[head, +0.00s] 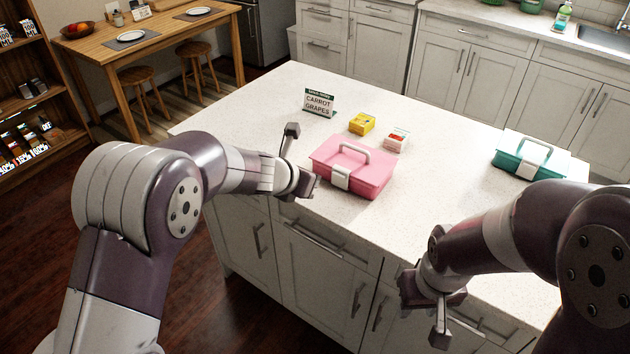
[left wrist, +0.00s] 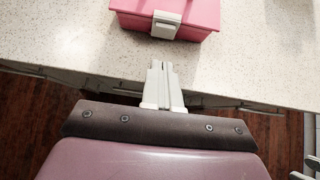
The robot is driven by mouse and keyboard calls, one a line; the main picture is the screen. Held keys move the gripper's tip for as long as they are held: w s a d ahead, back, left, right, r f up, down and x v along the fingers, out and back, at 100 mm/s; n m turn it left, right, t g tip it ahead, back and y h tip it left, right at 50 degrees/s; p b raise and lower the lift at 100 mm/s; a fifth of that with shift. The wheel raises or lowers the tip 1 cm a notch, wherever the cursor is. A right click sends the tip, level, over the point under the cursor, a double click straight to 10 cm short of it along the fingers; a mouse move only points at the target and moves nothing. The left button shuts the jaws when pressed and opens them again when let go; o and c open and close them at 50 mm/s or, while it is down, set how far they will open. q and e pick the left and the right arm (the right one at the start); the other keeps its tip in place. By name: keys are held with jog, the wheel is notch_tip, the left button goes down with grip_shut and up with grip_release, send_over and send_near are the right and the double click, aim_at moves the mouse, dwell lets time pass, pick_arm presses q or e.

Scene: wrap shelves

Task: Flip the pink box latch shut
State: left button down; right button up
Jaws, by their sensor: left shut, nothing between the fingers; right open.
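The pink box (head: 372,177) stands on the white counter with its lid down and a grey handle on top. Its pale latch (head: 341,177) is at the front edge; I cannot tell whether it is fastened. The left wrist view shows the pink box (left wrist: 204,12) and latch (left wrist: 166,25) at the top. My left gripper (head: 311,184) is beside the box's front left side. Its shut, empty fingers (left wrist: 162,70) point toward the latch, apart from it. My right gripper (head: 437,302) is open and empty, low in front of the counter, away from the box.
A teal box (head: 512,163) stands at the counter's right. The counter (head: 245,125) is clear on the left.

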pick_arm(q)
jog(key=v, duration=0.4)
jog(key=shift+r+p, duration=0.35)
jog(key=shift+s, duration=0.1)
